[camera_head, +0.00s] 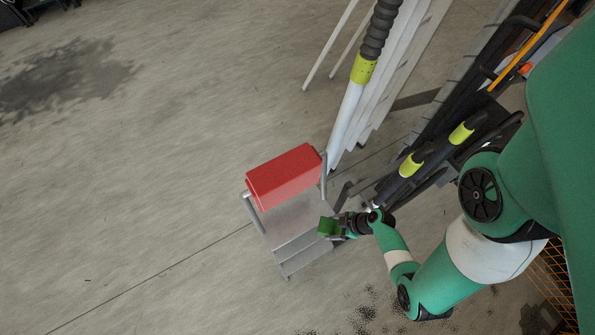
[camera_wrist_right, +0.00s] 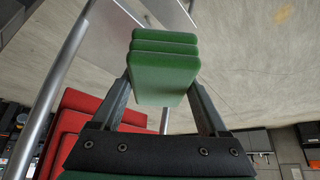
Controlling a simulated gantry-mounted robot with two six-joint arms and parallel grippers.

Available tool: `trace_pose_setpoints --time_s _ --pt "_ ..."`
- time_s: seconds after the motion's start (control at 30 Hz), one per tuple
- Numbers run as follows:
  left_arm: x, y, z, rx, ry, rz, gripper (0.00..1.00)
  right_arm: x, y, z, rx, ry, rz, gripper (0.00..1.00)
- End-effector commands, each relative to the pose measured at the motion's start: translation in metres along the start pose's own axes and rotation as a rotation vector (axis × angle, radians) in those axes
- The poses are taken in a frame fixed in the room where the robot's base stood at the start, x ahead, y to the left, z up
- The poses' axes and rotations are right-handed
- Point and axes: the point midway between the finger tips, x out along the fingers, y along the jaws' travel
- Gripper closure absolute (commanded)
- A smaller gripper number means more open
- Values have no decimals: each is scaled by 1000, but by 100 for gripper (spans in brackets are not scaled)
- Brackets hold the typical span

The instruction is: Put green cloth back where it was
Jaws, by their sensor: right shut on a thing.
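The green cloth (camera_head: 327,227) is a small folded, block-like bundle at the end of my right gripper (camera_head: 338,227) in the head view. It is over the right part of the grey metal trolley (camera_head: 290,228). In the right wrist view the green cloth (camera_wrist_right: 165,65) shows stacked layers between the two fingers of my right gripper (camera_wrist_right: 165,88), which is shut on it. I cannot tell whether the cloth touches the trolley. My left gripper is not in view.
A red box (camera_head: 284,176) sits at the back end of the trolley, and red also shows in the wrist view (camera_wrist_right: 95,110). The trolley has upright metal side rails (camera_head: 251,213). Long white poles and dark equipment stand behind to the right. The floor at left is clear.

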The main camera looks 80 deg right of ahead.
Motion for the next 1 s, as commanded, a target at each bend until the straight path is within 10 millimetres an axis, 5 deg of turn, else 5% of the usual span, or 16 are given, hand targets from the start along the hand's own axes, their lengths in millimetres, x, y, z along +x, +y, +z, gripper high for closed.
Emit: trace_pose_setpoints --time_s 0.27,0.7,0.83,1.0 --pt "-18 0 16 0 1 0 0 16 3 0 -19 -3 0 79" --pt "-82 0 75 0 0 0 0 107 23 -56 -14 1 -1 79" --pt "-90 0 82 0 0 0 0 136 28 -63 -10 1 1 79" --pt "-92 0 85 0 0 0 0 148 30 -66 -6 0 1 79"
